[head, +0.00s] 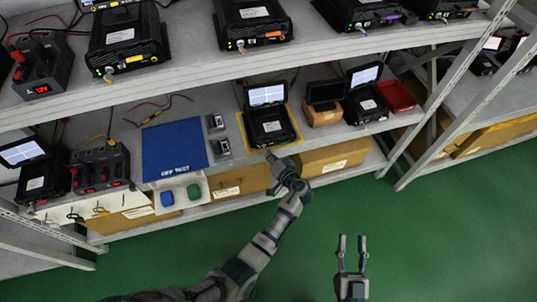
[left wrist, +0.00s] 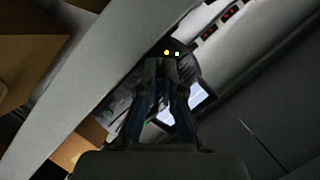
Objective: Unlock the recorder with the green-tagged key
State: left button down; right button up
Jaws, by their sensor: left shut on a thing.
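The recorder (head: 268,126) is a black box with its lit screen lid raised. It sits on a yellow-edged mat on the lower shelf. My left gripper (head: 270,156) is at the recorder's front edge, its fingers together. In the left wrist view the closed fingers (left wrist: 164,68) point at a dark front with a yellow and a white light. The green-tagged key between them is too small and dark to make out. Whether it touches the recorder's lock I cannot tell. My right gripper (head: 351,246) is open and empty above the green floor.
A blue mat (head: 173,150) lies left of the recorder, with small grey metal pieces (head: 219,136) between. A small screen on a cardboard block (head: 324,112) stands right. Recorders with coloured tags (head: 124,38) fill the upper shelf, whose edge overhangs. Boxes (head: 335,157) sit below.

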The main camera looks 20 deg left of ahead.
pick_arm(q)
jog(key=shift+d+f, duration=0.1)
jog(key=shift+f, duration=0.05)
jog(key=c, duration=1.3)
grip_release()
jog(key=shift+c, duration=0.2)
notch_tip(320, 180, up, 10)
jog(key=shift+d, duration=0.15)
jog(key=shift+w, duration=0.1)
